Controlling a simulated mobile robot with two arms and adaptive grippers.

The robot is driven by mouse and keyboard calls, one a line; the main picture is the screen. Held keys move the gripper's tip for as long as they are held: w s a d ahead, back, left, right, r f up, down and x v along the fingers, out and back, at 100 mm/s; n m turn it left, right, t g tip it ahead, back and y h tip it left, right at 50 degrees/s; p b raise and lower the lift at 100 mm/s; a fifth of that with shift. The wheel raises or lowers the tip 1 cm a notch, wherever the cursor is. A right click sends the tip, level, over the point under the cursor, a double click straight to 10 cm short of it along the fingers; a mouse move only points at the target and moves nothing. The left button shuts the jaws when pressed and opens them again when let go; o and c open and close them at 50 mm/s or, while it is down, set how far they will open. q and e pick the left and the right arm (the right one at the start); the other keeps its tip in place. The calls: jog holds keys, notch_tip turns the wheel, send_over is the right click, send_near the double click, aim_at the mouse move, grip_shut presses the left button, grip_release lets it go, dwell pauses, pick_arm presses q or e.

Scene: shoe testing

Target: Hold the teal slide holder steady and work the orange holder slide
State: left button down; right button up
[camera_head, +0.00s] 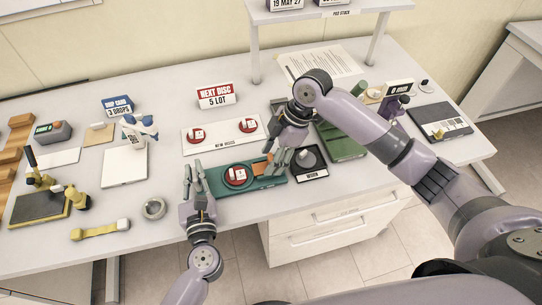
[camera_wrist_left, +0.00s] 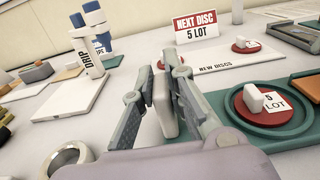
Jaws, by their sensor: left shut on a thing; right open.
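The teal slide holder (camera_head: 213,181) lies near the table's front edge, with a red disc (camera_head: 238,175) bearing a white block on it. The holder also shows in the left wrist view (camera_wrist_left: 219,104), at right. My left gripper (camera_head: 194,171) is at the holder's left end. In the left wrist view its fingers (camera_wrist_left: 163,82) are shut on a pale upright tab (camera_wrist_left: 165,108). The orange slide (camera_head: 262,164) is at the holder's right part. My right gripper (camera_head: 276,162) is open, its fingers pointing down beside the orange slide; whether they touch it I cannot tell.
A white new-discs board (camera_head: 222,138) with red discs lies behind the holder. A dark worn tray (camera_head: 312,172) sits close at right, with a green board (camera_head: 345,145) beyond. The table's front edge is near.

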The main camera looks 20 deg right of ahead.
jog(key=shift+a+f, duration=0.1)
jog(key=shift+f, duration=0.15)
jog(key=shift+c, duration=0.5)
grip_shut()
dwell(0.4)
